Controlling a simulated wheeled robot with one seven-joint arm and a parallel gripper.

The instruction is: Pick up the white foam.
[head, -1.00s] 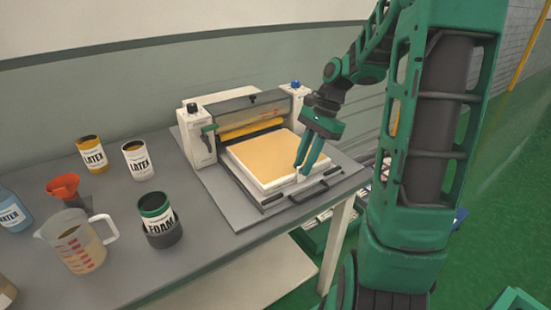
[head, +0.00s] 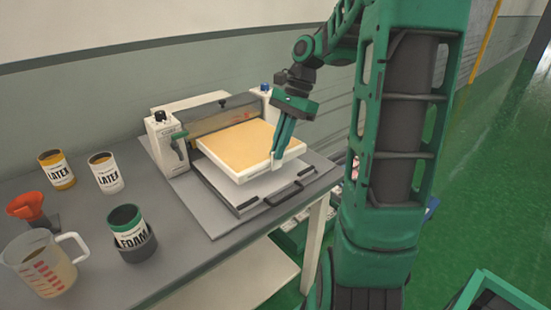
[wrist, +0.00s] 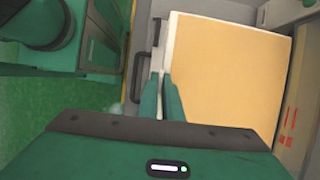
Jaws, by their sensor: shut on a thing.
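The white foam (head: 250,148) is a square slab with white sides and a yellow-tan top. In the head view it is held a little above the grey bed of the press (head: 262,188), with a gap under its front edge. My gripper (head: 276,160) is shut on its right edge, near the front corner. In the wrist view, the two fingers of my gripper (wrist: 167,80) pinch the left edge of the foam (wrist: 230,75). The slab's far underside is hidden.
The press stands on a grey table (head: 90,215). To the left are two latex cans (head: 106,175), a foam can (head: 130,230), an orange funnel (head: 28,206) and a measuring jug (head: 40,265). A handle bar (head: 283,194) is at the press front.

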